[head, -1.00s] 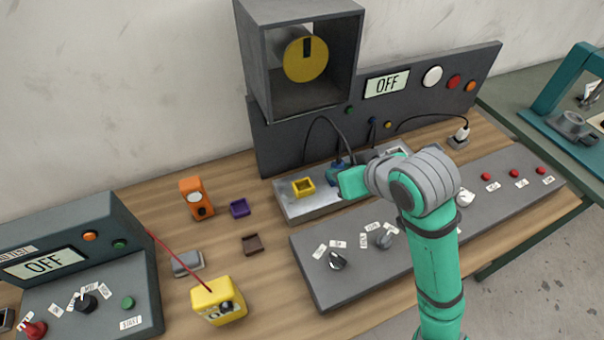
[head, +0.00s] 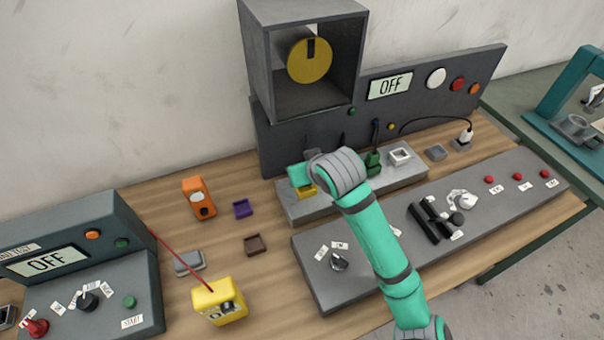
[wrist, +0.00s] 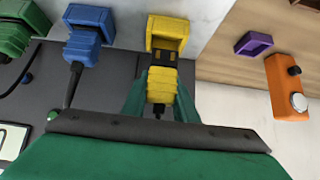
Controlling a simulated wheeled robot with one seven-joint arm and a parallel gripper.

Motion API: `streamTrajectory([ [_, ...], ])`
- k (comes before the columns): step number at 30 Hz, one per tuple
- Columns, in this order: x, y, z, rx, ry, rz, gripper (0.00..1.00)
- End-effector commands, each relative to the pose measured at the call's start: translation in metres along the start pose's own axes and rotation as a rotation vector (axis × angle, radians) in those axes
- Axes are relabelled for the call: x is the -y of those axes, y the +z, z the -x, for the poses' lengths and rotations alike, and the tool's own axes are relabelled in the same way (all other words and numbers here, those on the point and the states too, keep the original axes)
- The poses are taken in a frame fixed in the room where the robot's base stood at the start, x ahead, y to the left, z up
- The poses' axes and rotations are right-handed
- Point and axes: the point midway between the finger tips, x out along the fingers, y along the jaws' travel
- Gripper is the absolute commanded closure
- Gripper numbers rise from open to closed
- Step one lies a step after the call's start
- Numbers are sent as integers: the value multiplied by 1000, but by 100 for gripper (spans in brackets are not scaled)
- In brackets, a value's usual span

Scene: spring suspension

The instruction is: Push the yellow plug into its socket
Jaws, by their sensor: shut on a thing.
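The yellow socket (wrist: 168,33) is a square open frame at the top of the wrist view. The yellow plug (wrist: 160,86) is below it, with its dark prongs pointing at the socket's near edge. Yellow and dark plug parts show between plug body and socket; I cannot tell how deep the prongs reach. My gripper (wrist: 160,96) is shut on the plug body, one green finger on each side. In the head view my gripper (head: 302,176) is over the yellow socket (head: 305,191) on the grey block, hiding the plug.
A blue plug (wrist: 82,50) sits in its blue socket beside the yellow one, and a green plug (wrist: 12,42) sits farther left. A purple socket (head: 242,208) and an orange box (head: 198,198) stand left of the grey block (head: 335,204). The dark box (head: 243,85) rises behind.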

Motion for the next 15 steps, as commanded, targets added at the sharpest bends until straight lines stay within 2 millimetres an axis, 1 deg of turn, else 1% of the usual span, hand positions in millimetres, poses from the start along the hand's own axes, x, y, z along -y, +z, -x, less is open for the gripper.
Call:
streamTrajectory([
  [1,1,2,-7,2,0,-1,96],
  [4,-1,14,-16,2,2,-4,96],
  [5,-1,16,-19,2,3,-4,99],
  [7,-1,22,-24,4,3,-4,100],
  [15,0,27,-29,11,0,-5,100],
])
